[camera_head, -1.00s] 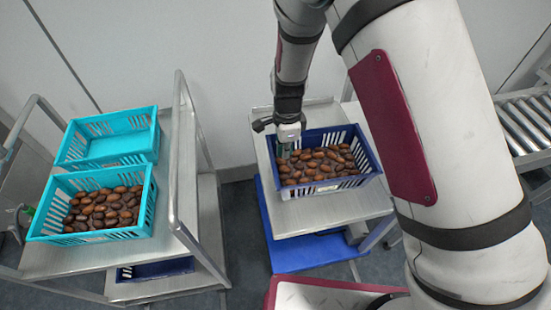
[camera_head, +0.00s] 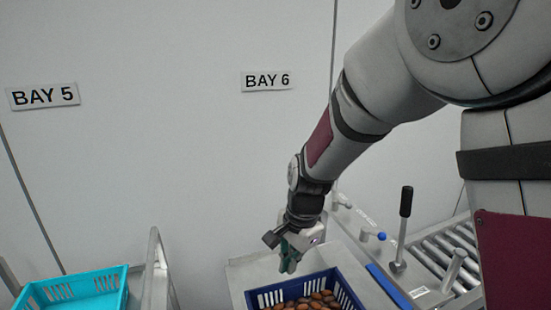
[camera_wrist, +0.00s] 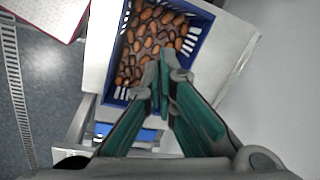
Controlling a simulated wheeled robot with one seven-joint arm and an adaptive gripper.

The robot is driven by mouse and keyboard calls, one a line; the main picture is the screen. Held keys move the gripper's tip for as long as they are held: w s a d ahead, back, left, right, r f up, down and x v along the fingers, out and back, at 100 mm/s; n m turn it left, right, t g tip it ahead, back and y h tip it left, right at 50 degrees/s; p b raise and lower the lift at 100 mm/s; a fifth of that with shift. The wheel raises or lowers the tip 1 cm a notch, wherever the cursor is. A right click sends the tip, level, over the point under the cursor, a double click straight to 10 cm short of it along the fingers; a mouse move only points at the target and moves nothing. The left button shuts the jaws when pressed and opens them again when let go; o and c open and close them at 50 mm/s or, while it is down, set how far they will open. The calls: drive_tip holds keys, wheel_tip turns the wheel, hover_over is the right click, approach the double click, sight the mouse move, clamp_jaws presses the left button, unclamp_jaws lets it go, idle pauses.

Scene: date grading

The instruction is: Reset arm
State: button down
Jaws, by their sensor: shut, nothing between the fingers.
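My gripper (camera_head: 287,266) hangs from my arm above the back edge of a dark blue crate (camera_head: 252,300) in the head view. Its green-lined fingers are shut with nothing between them. In the wrist view my gripper (camera_wrist: 164,62) points over the near side of the same crate (camera_wrist: 203,22), apart from the dates by a gap I cannot measure. Brown dates (camera_head: 312,302) fill the crate and also show in the wrist view (camera_wrist: 152,32). The front of the crate is cut off in the head view.
A turquoise crate (camera_head: 75,288) and a metal cart rail (camera_head: 153,265) stand at lower left. A roller conveyor (camera_head: 440,250) and a black-handled lever (camera_head: 403,225) are to the right. Signs BAY 5 (camera_head: 43,96) and BAY 6 (camera_head: 266,81) hang on the back wall.

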drive_tip(key=s+d+r+n+t, duration=0.2)
drive_tip(key=s+d+r+n, duration=0.45)
drive_tip(key=r, duration=0.65)
drive_tip(key=s+d+r+n+t, duration=0.1)
drive_tip(key=s+d+r+n, duration=0.1)
drive_tip(key=s+d, duration=0.2)
drive_tip(key=s+d+r+n+t+h, duration=0.1)
drive_tip(key=s+d, duration=0.4)
drive_tip(key=s, duration=0.6)
wheel_tip(320, 180, up, 3)
drive_tip(key=shift+d+f+n, duration=0.15)
drive_tip(key=shift+n, duration=0.3)
